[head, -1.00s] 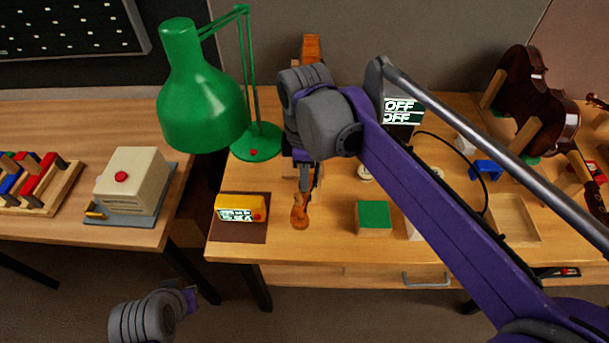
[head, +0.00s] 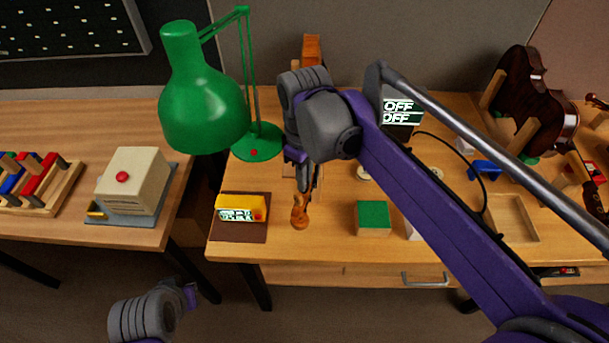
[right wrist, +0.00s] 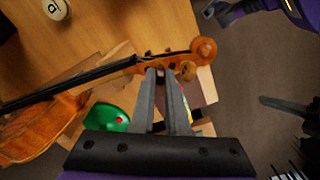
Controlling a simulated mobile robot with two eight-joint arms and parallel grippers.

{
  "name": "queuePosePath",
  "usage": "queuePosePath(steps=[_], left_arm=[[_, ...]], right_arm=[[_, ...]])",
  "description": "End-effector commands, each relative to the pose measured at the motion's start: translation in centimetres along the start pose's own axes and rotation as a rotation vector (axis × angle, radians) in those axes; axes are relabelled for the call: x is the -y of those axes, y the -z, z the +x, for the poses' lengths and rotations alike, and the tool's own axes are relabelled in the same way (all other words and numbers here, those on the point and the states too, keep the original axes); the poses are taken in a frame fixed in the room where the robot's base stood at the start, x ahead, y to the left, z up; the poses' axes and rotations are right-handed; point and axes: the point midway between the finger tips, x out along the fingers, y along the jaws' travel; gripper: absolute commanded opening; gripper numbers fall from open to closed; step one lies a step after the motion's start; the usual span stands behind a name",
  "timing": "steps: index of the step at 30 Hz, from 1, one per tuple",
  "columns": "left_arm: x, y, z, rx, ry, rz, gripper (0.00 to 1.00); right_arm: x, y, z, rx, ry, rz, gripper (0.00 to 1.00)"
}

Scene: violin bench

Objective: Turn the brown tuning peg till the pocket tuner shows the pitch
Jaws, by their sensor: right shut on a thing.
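The violin shows in the right wrist view with its orange-brown body (right wrist: 45,122) at the left and its scroll (right wrist: 204,48) at the upper right. In the head view, the scroll (head: 299,216) points toward me. My right gripper (right wrist: 160,72) is shut on the brown tuning peg at the pegbox; its fingertips mostly hide that peg. Another peg (right wrist: 187,70) sticks out beside the fingers. The yellow pocket tuner (head: 254,203) stands left of the scroll with its screen lit; I cannot read it. Of my left arm, the wrist shows low left; its fingers are not clear.
The green lamp (head: 203,100) stands behind the tuner, which is on a brown mat (head: 247,233). A green-topped block (head: 373,215) stands right of the scroll. A screen reading OFF (head: 399,112) and a dark violin (head: 530,95) are farther back. A shallow wooden tray (head: 514,220) lies at right.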

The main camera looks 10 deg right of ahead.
Motion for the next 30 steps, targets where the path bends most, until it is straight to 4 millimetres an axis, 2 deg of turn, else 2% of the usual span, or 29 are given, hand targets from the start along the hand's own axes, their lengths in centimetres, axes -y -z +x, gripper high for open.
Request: queuePosePath(steps=[10, 26, 27, 28, 30], left_arm=[[0.00, 0.16, -0.14, -0.001, 0.000, 0.000, 0.00], [0.00, 0.17, -0.15, -0.002, 0.000, 0.000, 0.00], [0.00, 0.17, -0.15, -0.002, 0.000, 0.000, 0.00], [0.00, 0.17, -0.15, -0.002, 0.000, 0.000, 0.00], [0.00, 0.17, -0.15, -0.002, 0.000, 0.000, 0.00]], right_arm=[[-0.02, 0.03, -0.08, -0.001, -0.001, 0.141, 0.00], [-0.03, 0.03, -0.08, -0.001, -0.001, 0.164, 0.00], [-0.03, 0.03, -0.08, -0.001, -0.001, 0.164, 0.20], [-0.03, 0.03, -0.08, -0.001, -0.001, 0.164, 0.25], [-0.02, 0.02, -0.06, -0.001, -0.001, 0.164, 0.26]])
